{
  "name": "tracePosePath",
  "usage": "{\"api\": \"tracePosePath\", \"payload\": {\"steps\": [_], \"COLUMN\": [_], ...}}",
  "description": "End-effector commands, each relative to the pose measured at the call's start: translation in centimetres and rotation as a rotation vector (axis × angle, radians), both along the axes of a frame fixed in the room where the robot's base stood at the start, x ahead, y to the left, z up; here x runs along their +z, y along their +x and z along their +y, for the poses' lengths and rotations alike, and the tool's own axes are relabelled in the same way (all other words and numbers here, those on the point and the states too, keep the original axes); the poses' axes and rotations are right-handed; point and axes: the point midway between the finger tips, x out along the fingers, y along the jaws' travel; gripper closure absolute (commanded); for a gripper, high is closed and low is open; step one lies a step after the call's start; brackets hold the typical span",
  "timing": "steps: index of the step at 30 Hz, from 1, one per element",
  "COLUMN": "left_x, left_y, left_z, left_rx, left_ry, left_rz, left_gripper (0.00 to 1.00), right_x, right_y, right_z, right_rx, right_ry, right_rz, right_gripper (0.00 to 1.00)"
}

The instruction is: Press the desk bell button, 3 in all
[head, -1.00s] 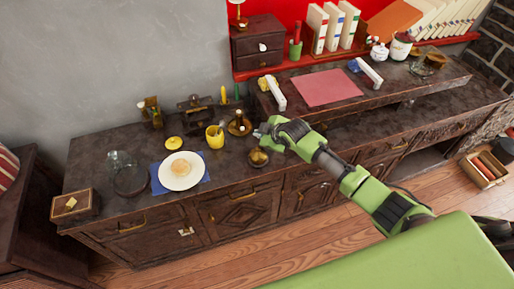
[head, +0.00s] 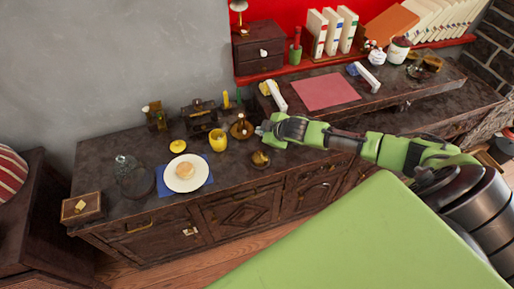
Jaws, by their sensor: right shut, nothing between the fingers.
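A small brown rounded thing with a pale knob on top, which looks like the desk bell (head: 241,130), stands on the dark cabinet top, right of the yellow cup. It is too small for me to be sure of its button. My right gripper (head: 262,130) is shut and empty, with its tips pointing left, just right of the bell. A small gap seems to show between them; I cannot tell the height of the tips. My left gripper is not in view.
The yellow cup (head: 218,140) stands left of the bell, and a small brass-coloured piece (head: 260,159) lies in front of it. A white plate (head: 173,181) is on a blue napkin. A raised shelf with a pink mat (head: 326,90) is behind my right arm.

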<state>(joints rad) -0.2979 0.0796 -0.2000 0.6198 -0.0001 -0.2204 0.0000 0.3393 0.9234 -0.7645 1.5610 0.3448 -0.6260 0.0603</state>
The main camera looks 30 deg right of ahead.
Motion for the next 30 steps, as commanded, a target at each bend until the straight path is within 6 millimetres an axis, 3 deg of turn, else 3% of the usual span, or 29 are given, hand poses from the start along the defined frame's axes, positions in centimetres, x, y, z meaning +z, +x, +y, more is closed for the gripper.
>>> {"api": "tracePosePath", "payload": {"steps": [8, 21, 30], "left_x": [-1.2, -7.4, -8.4], "left_y": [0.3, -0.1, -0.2], "left_z": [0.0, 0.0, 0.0], "left_rx": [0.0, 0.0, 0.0], "left_ry": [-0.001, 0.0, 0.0], "left_rz": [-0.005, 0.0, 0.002], "left_gripper": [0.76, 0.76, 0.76], "right_x": [-1.2, -6.8, -8.8], "right_y": [0.0, 0.0, 0.1], "right_z": [0.0, 0.0, 0.0], "right_rx": [0.0, 0.0, -0.001], "right_ry": [0.0, -0.002, 0.001], "right_rz": [0.0, 0.0, 0.0], "right_gripper": [1.0, 1.0, 1.0]}}
